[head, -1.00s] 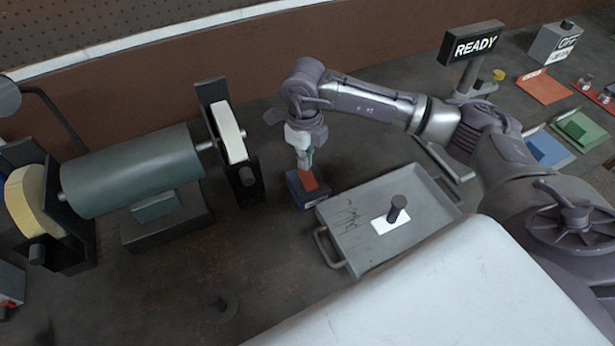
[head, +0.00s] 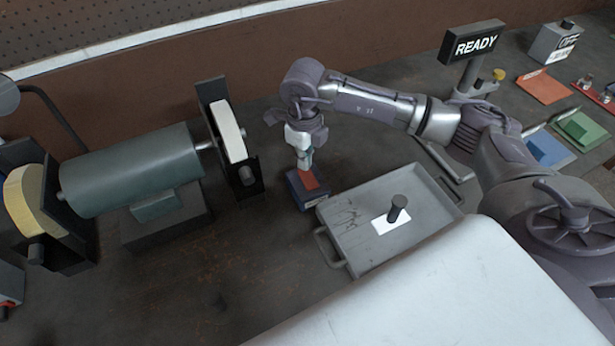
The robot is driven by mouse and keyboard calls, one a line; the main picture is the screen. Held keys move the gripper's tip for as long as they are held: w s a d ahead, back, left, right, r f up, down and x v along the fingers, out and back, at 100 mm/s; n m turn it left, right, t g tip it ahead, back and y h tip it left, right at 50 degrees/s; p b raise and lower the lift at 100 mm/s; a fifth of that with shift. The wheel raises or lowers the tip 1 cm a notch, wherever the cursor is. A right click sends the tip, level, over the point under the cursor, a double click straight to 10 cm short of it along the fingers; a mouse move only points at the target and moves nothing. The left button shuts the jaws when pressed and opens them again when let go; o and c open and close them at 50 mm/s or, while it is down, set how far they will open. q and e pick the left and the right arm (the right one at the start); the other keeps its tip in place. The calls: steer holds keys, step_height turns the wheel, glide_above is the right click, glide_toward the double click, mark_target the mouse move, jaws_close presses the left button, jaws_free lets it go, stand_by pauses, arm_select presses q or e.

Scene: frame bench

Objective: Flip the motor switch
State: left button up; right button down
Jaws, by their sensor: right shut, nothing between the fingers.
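The motor switch (head: 308,188) is a small dark blue box with a red-orange rocker on top, on the bench in the middle of the head view. My right gripper (head: 304,167) is shut and empty, pointing down with its fingertips at the far edge of the red rocker. I cannot tell whether the tips touch it. The gripper hides part of the switch's back. The motor (head: 132,170) is a grey-green cylinder on a dark block to the left of the switch. My left gripper is not in view.
A grey metal tray (head: 350,240) with a dark peg on a white patch lies just right of the switch. A white wheel in a dark bracket (head: 217,105) stands left of it. A READY sign (head: 474,44) stands at the back right.

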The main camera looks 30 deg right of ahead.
mark_target(305, 172)
steer(key=shift+f+b, duration=0.95)
steer(key=shift+f, duration=0.2)
stand_by(0.4)
steer(key=shift+r, duration=0.15)
steer(key=shift+r+p, duration=1.95)
steer(key=shift+r, duration=1.45)
steer(key=shift+f, duration=0.1)
